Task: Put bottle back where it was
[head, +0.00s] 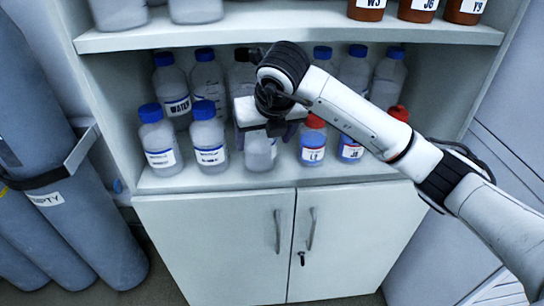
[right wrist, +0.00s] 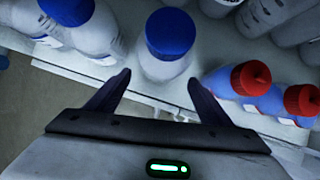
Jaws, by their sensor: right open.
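My right gripper (head: 272,128) reaches in over the middle shelf from the right. In the right wrist view my right gripper (right wrist: 159,80) is open, its two dark fingers pointing at a blue-capped bottle (right wrist: 165,68). This bottle stands upright on the shelf, just ahead of and between the fingertips, with no visible contact. In the head view the bottle (head: 260,155) shows below the gripper, which hides its cap and upper part. My left gripper is not in view.
The middle shelf (head: 215,180) holds blue-capped bottles on the left, such as one labelled WATER (head: 174,98), and red-capped bottles (head: 313,145) close on the right. More bottles stand behind. An upper shelf (head: 290,34) is overhead; grey cylinders (head: 60,190) stand left.

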